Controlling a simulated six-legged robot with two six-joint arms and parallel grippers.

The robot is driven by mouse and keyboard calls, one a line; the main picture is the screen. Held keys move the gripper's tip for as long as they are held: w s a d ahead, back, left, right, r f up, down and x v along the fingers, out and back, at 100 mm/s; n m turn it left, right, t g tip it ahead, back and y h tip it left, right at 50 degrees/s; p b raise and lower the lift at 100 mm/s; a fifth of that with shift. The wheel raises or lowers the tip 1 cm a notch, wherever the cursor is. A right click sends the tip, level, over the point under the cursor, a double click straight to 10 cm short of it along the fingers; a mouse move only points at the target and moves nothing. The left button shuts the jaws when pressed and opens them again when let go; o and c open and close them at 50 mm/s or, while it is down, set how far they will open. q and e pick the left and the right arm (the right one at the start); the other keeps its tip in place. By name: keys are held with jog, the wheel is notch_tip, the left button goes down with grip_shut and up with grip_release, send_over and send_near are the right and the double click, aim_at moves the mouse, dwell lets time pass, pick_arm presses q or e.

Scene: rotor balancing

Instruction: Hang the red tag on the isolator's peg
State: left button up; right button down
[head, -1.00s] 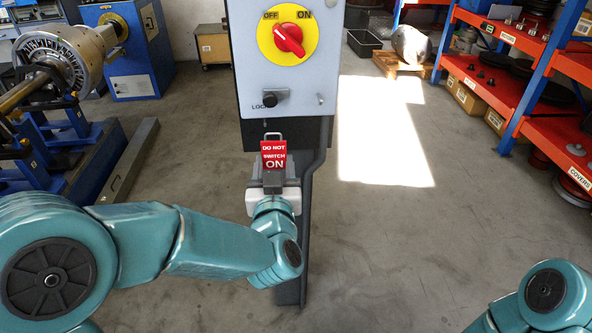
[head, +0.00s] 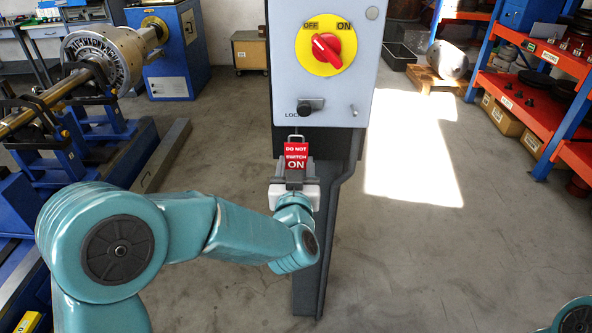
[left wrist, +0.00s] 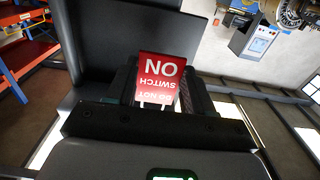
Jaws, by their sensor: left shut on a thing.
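The isolator (head: 366,68) is a grey panel on a dark post, with a red rotary knob on a yellow disc, turned toward OFF. A small pale peg (head: 354,110) sticks out at its lower right. The red tag (head: 296,150), lettered DO NOT SWITCH ON, has a wire loop on top and is upright below the panel. My left gripper (head: 295,180) is shut on the tag's lower part. The tag is below and left of the peg, apart from it. The left wrist view shows the tag (left wrist: 160,72) upside down between the fingers. My right gripper is out of view.
A dark knob marked LOCK (head: 304,107) sits on the panel left of the peg. A rotor (head: 95,60) on blue supports stands at left. Orange shelves (head: 520,95) stand at right.

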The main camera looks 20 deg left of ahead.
aim_at(296, 165)
pick_arm(q)
jog(key=shift+f+p+x, duration=0.2)
jog(key=shift+p+x, duration=0.2)
jog(key=shift+x, duration=1.2)
jog(key=shift+w+f, duration=0.15)
jog(key=shift+f, duration=0.05)
jog(key=shift+w+a+f+b, duration=0.15)
jog(key=shift+w+a+b, duration=0.05)
jog(key=shift+w+b, duration=0.4)
jog(key=o, duration=1)
